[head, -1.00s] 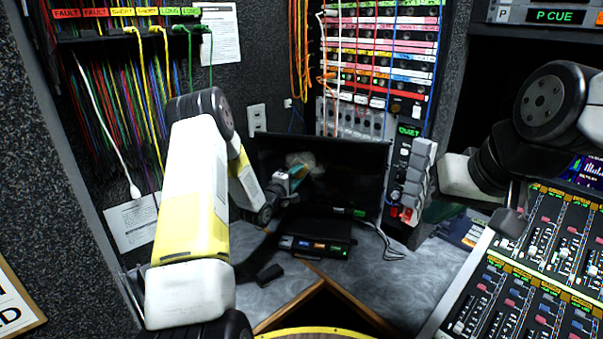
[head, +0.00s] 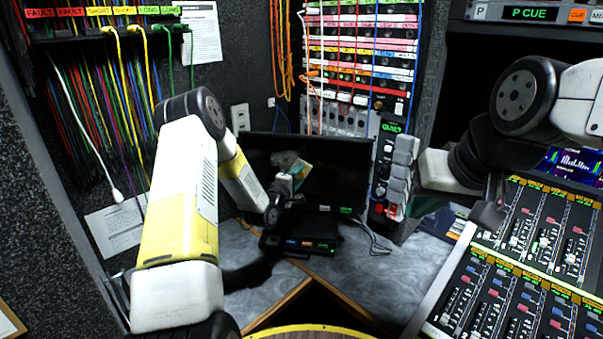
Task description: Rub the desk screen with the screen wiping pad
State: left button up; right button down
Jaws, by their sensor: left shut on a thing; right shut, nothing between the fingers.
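The desk screen (head: 340,165) is a dark, glossy panel standing at the back of the corner desk. My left arm reaches down in front of its left part. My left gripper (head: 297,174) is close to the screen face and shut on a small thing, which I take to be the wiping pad. The pad is too small and dark to make out, and I cannot tell whether it touches the glass. A pale grey-green patch on the screen beside the gripper looks like a reflection. My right gripper (head: 489,212) is shut and empty, left of the mixing console's top edge.
A black box (head: 300,244) with coloured labels sits before the screen. A grey switch unit (head: 397,175) stands right of it, with white cables (head: 375,240) below. The mixing console (head: 520,265) fills the lower right. The desk (head: 400,270) between is mostly clear.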

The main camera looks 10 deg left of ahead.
pick_arm(q)
jog(key=shift+d, duration=1.45)
jog(key=shift+a, duration=0.1)
jog(key=shift+w+a, duration=0.15)
jog(key=shift+a, duration=2.2)
jog(key=shift+w+a, duration=0.15)
jog(key=shift+a, duration=2.15)
jog(key=shift+w+a, duration=0.15)
jog(key=shift+a, duration=2.2)
jog(key=shift+s+r, duration=0.1)
jog(key=shift+r, duration=1.45)
jog(key=shift+s+d, duration=0.15)
jog(key=shift+d, duration=2.2)
jog(key=shift+s+d, duration=0.15)
jog(key=shift+d, duration=2.25)
jog(key=shift+s+d, duration=0.15)
jog(key=shift+d, duration=2.2)
jog(key=shift+w, duration=0.1)
jog(key=shift+w+a, duration=0.15)
jog(key=shift+a, duration=2.55)
jog(key=shift+w+a, duration=0.1)
jog(key=shift+a, duration=2.6)
jog(key=shift+w+a+r, duration=0.1)
jog(key=shift+w+a, duration=0.05)
jog(key=shift+a, duration=0.75)
jog(key=shift+w+a, duration=0.1)
jog(key=shift+a, duration=0.75)
